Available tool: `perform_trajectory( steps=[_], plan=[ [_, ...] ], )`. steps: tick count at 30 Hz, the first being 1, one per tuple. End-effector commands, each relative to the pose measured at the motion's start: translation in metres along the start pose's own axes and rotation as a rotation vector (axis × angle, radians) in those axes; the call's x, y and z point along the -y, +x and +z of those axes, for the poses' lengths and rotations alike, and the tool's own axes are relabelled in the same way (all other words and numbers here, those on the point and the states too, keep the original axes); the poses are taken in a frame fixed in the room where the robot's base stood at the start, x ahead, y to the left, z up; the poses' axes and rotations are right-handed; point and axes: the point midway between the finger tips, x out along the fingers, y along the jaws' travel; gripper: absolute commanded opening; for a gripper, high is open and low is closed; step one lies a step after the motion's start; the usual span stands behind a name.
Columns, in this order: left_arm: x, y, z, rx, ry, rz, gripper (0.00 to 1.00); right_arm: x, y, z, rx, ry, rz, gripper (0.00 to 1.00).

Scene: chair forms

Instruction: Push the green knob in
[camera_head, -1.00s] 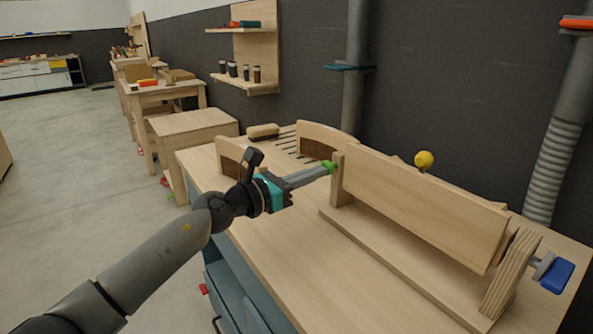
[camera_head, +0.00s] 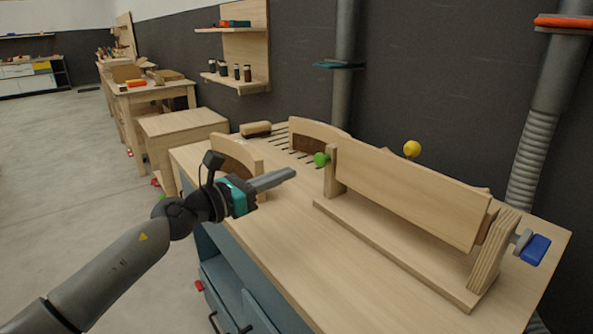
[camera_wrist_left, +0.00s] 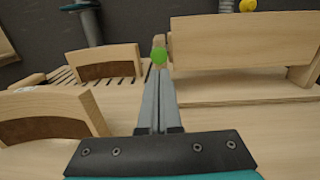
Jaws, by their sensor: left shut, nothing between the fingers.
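The green knob (camera_head: 321,159) sits at the left end of the wooden chair form (camera_head: 400,192), against its upright end post. It also shows in the left wrist view (camera_wrist_left: 159,55), just beyond the fingertips in the picture. My left gripper (camera_head: 292,172) is shut with nothing in it. It is to the left of the knob and a little lower in the head view, apart from it, with its fingers pointing toward the form. My right gripper is not in view.
The form stands on a wooden bench (camera_head: 290,260). A yellow knob (camera_head: 411,149) is behind it and a blue knob (camera_head: 534,249) at its right end. Curved wooden pieces (camera_head: 237,153) and a brush (camera_head: 256,128) lie at the bench's left.

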Motion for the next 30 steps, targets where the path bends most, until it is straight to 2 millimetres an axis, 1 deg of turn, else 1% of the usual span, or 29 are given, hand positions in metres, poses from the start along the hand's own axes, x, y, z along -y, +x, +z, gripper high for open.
perform_trajectory(
  steps=[1,6,9,12,17,26,29,30],
  plan=[
    [-0.001,-0.012,0.001,-0.002,-0.001,0.001,0.00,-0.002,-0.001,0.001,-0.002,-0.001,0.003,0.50],
    [0.000,-0.043,0.000,-0.002,-0.001,0.001,0.00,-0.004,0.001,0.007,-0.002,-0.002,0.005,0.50],
    [0.000,-0.057,-0.001,-0.002,-0.003,0.000,0.00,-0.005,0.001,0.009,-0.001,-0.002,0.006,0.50],
    [0.000,-0.067,0.000,-0.001,-0.001,-0.001,0.00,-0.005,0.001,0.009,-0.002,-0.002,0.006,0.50],
    [0.000,-0.073,0.000,-0.001,-0.001,-0.001,0.00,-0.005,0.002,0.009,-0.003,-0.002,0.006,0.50],
    [0.000,-0.073,0.000,0.001,-0.003,0.000,0.00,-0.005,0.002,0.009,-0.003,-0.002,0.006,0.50],
    [0.003,-0.072,0.002,0.030,-0.051,0.011,0.00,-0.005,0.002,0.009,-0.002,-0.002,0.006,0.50],
    [0.006,-0.071,0.003,0.057,-0.095,0.022,0.00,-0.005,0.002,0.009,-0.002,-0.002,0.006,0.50]
  ],
)
